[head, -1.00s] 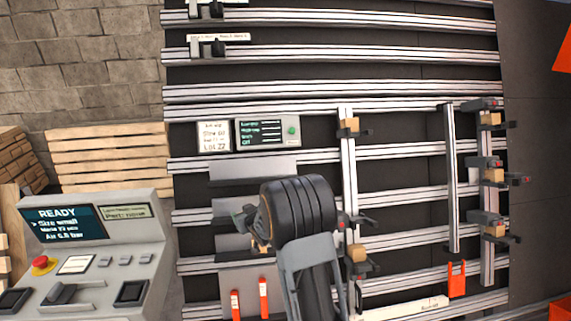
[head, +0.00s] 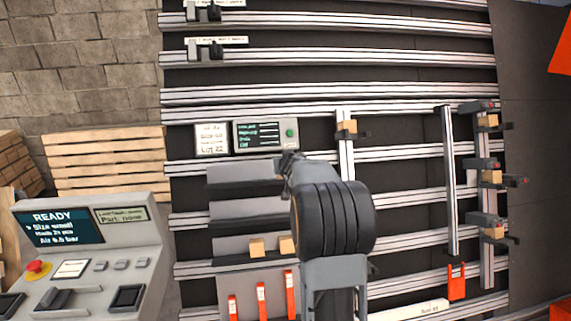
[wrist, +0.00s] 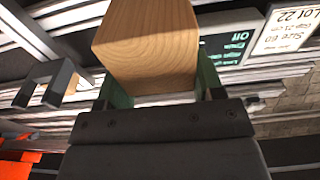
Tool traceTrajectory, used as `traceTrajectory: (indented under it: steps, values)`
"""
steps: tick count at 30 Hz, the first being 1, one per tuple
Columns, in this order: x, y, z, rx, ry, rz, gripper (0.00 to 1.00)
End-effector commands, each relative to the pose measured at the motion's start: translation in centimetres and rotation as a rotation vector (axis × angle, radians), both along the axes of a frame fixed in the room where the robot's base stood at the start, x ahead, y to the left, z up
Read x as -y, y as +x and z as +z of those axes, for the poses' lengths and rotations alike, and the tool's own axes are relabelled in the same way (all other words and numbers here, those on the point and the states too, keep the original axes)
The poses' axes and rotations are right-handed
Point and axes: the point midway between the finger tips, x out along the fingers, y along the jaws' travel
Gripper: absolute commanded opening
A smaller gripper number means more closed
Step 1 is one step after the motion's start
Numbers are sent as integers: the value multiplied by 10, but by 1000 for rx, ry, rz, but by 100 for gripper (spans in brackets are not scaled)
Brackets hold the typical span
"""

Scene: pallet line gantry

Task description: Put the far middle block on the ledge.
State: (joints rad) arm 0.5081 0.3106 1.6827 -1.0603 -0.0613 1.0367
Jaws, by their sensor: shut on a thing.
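My gripper (wrist: 150,95) is shut on a pale wooden block (wrist: 147,45), which fills the top middle of the wrist view between two green finger pads. In the head view my gripper (head: 288,160) is in front of the rack, just below the display panel; the held block cannot be made out there. Grey ledges (head: 240,174) run across the rack's left part, one above another. My arm hides the right ends of the ledges.
A display panel (head: 265,135) and label card (head: 211,139) are just above the ledges. Clamps with blocks (head: 492,178) line the right upright; another block (head: 347,127) is on the middle upright. A control console (head: 90,250) stands at left. Orange tabs (head: 262,298) stick up below the ledges.

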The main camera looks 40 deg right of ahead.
Motion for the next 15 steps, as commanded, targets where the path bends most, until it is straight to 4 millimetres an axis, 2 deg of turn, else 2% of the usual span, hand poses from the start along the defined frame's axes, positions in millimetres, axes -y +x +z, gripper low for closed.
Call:
traceTrajectory:
  steps: [8,15]
  values:
    - [3,7,-5,0,0,-2,37]
    - [10,22,-15,0,0,-2,37]
